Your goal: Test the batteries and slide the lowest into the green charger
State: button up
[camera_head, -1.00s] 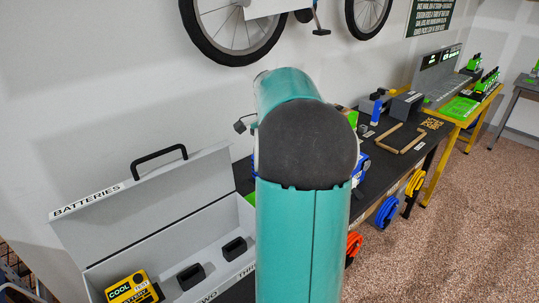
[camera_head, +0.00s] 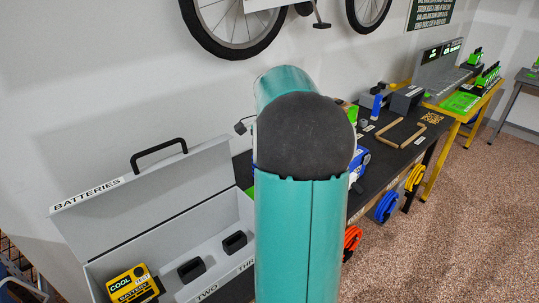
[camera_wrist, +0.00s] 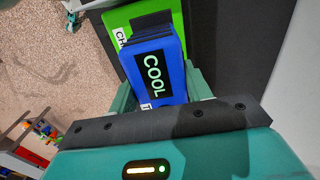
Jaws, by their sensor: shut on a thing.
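In the wrist view, my gripper (camera_wrist: 160,82) is shut on a blue battery (camera_wrist: 172,88) with COOL on its dark face. The battery's far end lies over or against a green charger (camera_wrist: 116,20) whose white label is partly covered. I cannot tell whether the battery is seated in it. In the head view, a yellow battery (camera_head: 123,286) marked COOL stands in the left of the grey BATTERIES case (camera_head: 160,248). Two black holders in the case, at TWO and THREE, are empty. My arm hides much of the bench middle and my gripper in that view.
The black workbench (camera_head: 398,157) runs along the wall, with a wooden frame (camera_head: 400,135) and a blue bottle (camera_head: 377,105) on it. Coiled orange, blue and yellow cables hang at its front. A yellow bench (camera_head: 462,115) with green items stands beyond. Speckled floor is open at right.

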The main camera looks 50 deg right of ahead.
jog(key=shift+f, duration=0.7)
jog(key=o, duration=1.4)
jog(key=shift+o, duration=0.2)
notch_tip(320, 180, up, 14)
jog(key=shift+a+f, duration=0.1)
